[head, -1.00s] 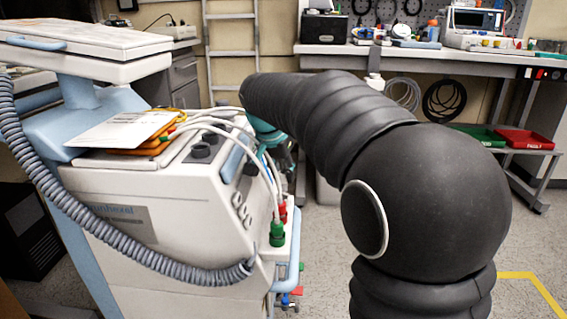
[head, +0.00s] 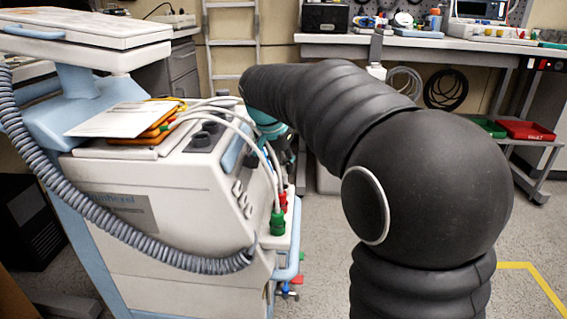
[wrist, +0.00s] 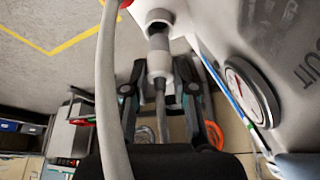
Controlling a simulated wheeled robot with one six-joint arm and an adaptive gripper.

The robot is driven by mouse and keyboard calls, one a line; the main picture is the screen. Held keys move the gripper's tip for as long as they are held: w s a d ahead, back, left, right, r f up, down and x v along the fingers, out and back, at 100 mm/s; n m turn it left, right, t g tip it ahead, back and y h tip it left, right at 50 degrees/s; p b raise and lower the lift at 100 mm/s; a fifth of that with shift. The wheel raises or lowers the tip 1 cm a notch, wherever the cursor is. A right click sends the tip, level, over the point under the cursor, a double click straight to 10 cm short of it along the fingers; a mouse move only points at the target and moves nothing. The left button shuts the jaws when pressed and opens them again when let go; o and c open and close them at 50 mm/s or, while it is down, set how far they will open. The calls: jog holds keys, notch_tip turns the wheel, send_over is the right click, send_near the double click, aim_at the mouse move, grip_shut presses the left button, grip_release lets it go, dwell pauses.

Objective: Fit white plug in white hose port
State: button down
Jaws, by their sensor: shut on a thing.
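The white plug (wrist: 160,62) is between the two dark fingers of my gripper (wrist: 160,76), which is shut on it. Its pale hose runs down from it in the wrist view. The white hose port (wrist: 154,17) is at the top of that view, with its dark mouth facing the plug. The plug is roughly in line with the port, and its narrow end is at the mouth; I cannot tell whether it is inside. In the head view my gripper (head: 268,127) shows only as a teal part beside the machine. The plug and port are hidden there.
A thick white hose (wrist: 110,95) crosses close in front of the wrist camera, left of the plug. A round gauge (wrist: 248,92) is on the machine face at right. Green (head: 277,224) and red (head: 283,202) connectors with hoses sit on the machine's front. Open floor lies right.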

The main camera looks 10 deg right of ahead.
jog(key=shift+f, duration=1.6)
jog(key=c, duration=0.8)
grip_release()
jog(key=shift+c, duration=0.2)
jog(key=v, duration=1.2)
jog(key=s+d+r+n+y+p, duration=0.1)
jog(key=s+n+p, duration=0.15)
jog(key=s, duration=0.45)
jog(key=s+d+r+n+y+p, duration=0.1)
jog(key=s+d+n+p, duration=0.15)
jog(key=s, duration=0.35)
jog(key=s+f+n+t+p, duration=0.1)
jog(key=s+f+p, duration=0.1)
jog(key=s, duration=0.5)
jog(key=s+f+n+t+y+p, duration=0.1)
jog(key=s+f+n+p, duration=0.1)
jog(key=s, duration=0.4)
notch_tip(320, 180, down, 3)
jog(key=shift+s+r+p, duration=0.2)
jog(key=shift+s+p, duration=0.2)
jog(key=shift+p, duration=0.35)
